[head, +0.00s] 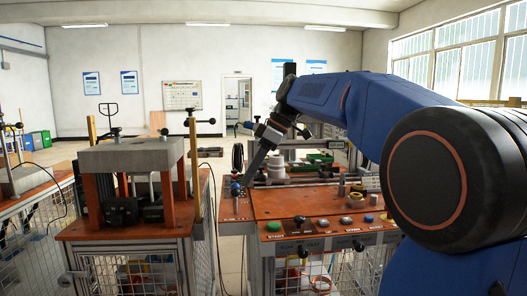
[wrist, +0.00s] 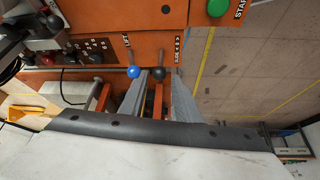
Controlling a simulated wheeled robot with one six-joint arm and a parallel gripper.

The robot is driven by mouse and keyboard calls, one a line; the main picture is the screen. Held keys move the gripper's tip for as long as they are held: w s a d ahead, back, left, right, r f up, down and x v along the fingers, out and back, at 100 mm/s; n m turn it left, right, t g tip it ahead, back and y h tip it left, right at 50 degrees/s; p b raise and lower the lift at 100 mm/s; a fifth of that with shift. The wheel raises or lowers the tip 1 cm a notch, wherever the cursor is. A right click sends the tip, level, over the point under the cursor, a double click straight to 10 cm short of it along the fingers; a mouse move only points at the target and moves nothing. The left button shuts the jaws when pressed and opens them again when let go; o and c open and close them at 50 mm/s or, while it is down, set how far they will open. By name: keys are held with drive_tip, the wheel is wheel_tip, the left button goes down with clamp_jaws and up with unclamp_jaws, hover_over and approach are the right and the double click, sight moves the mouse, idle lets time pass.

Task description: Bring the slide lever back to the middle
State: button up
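In the wrist view a lever with a black ball knob (wrist: 158,73) stands by the panel label that appears to read SLIDE (wrist: 177,47). A second lever with a blue ball knob (wrist: 133,72) is just left of it, and its blue knob also shows in the head view (head: 235,188). My gripper (wrist: 161,78) is open. Its two grey fingers lie either side of the black knob in the picture, with the blue knob just outside the left finger. I cannot tell whether a finger touches the black knob. In the head view my gripper (head: 245,182) reaches down to the left edge of the orange bench (head: 300,205), hiding the black knob.
A green button (wrist: 218,8) is on the panel, above and right of the levers. The bench front carries several buttons and knobs (head: 325,223). A press with a grey block (head: 130,156) stands left of the bench. Floor (wrist: 250,75) is clear right of my gripper in the wrist view.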

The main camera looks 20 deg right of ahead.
drive_tip(key=v, duration=0.7)
drive_tip(key=shift+d+r, duration=0.25)
drive_tip(key=shift+r, duration=0.1)
drive_tip(key=shift+s, duration=0.15)
